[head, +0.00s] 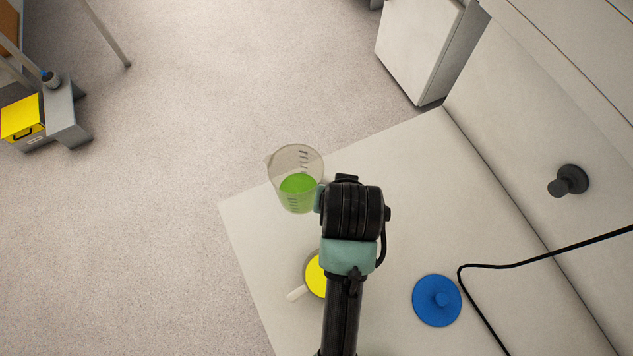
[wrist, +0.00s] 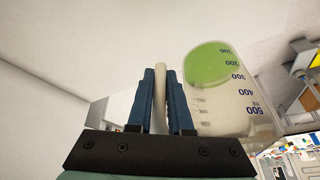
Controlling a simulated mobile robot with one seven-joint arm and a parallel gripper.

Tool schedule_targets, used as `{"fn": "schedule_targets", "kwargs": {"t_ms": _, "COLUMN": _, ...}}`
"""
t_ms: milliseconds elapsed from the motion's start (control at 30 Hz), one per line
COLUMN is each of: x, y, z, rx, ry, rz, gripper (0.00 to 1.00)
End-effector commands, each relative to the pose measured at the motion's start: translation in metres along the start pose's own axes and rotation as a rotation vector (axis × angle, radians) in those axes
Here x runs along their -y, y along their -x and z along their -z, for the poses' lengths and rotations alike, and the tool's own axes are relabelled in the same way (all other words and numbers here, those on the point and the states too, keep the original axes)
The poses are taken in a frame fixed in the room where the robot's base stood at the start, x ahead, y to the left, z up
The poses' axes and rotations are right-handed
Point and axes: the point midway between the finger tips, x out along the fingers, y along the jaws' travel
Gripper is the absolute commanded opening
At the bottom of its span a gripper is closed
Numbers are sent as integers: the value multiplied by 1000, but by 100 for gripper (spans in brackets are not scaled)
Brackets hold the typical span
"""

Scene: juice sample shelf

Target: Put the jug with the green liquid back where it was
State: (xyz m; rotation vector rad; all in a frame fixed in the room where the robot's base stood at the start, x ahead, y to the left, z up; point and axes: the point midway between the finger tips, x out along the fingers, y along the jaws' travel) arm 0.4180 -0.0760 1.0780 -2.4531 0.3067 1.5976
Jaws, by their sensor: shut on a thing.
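The clear jug with green liquid (head: 295,190) shows in the head view over the far left corner of the pale surface. I cannot tell whether it touches that surface. In the wrist view the jug (wrist: 222,95) is right of the fingers, with its blue scale numbers upside down. My gripper (wrist: 160,78) is shut on its pale upright handle, which runs between the two blue fingers. In the head view my wrist hides the fingers and the handle.
A second vessel with yellow content (head: 315,277) stands near the left edge, partly behind my arm. A blue round lid (head: 437,302) lies to the right, beside a black cable (head: 520,264). A dark knob (head: 568,181) juts from the wall panel. Bare surface (head: 430,190) lies between.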

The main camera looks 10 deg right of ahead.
Motion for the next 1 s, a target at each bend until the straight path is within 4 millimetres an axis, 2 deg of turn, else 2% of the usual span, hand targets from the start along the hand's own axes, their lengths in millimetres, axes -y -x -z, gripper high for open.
{"fn": "schedule_targets", "kwargs": {"t_ms": 233, "x": -2, "y": -38, "z": -18, "rx": 4, "ry": 0, "rz": 0, "gripper": 0}}
{"fn": "schedule_targets", "kwargs": {"t_ms": 667, "x": -5, "y": -86, "z": -39, "rx": 3, "ry": 0, "rz": 0, "gripper": 0}}
{"fn": "schedule_targets", "kwargs": {"t_ms": 1000, "x": -5, "y": -92, "z": -41, "rx": -1, "ry": 0, "rz": 1, "gripper": 0}}
